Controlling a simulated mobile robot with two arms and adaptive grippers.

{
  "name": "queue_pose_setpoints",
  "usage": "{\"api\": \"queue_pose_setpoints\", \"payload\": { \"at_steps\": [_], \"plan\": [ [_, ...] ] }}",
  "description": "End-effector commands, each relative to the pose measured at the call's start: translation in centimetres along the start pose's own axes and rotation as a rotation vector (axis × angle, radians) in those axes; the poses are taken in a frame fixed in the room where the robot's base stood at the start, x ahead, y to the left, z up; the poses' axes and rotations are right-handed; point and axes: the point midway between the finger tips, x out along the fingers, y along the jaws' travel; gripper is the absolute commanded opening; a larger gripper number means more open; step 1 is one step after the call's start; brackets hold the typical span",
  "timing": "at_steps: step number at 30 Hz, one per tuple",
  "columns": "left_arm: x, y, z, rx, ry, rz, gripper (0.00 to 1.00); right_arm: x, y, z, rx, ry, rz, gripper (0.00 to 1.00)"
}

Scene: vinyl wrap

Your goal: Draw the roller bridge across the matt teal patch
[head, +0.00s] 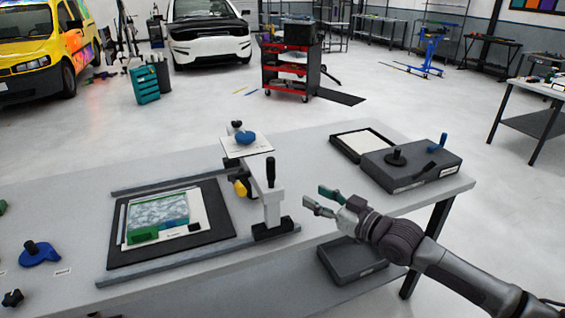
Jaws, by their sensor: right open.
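The roller bridge (262,198) is a pale bar with a black upright handle (271,172) and a dark foot at its near end. It stands at the right ends of two grey rails, right of the black mat (215,228). A white sheet on the mat carries a swirly grey-green area (158,211) and a darker green block (144,235). I cannot tell for sure which area is the matt teal patch. My right gripper (322,202) is open and empty, with green fingertips, right of the handle and apart from it. My left gripper is not in view.
A dark grey box (412,168) with black and blue knobs and a shallow tray (362,144) sit at the table's back right. A blue knobbed tool (40,254) lies at left. A dark case (350,262) sits below the table's front edge. A red cart (290,70) stands behind.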

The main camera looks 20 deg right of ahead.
Motion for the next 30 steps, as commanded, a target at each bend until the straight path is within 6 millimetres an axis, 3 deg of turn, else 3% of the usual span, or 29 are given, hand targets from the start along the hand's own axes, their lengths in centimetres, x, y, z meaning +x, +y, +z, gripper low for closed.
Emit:
{"api": "queue_pose_setpoints", "payload": {
  "at_steps": [1,5,11,24,30],
  "plan": [
    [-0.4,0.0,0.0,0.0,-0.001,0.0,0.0,-0.2,-1.1,-2.0,-0.005,0.018,-0.031,0.49],
    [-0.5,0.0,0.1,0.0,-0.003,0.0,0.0,-0.3,-2.4,-4.0,-0.002,0.04,-0.067,0.49],
    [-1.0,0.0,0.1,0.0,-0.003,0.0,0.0,1.5,-2.5,-4.4,0.0,0.046,-0.067,0.49],
    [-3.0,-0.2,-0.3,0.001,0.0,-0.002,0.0,10.3,-3.2,-4.8,0.0,0.044,-0.067,0.49],
    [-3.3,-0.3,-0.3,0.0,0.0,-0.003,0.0,12.7,-3.3,-4.7,-0.003,0.043,-0.067,0.49]
  ]
}}
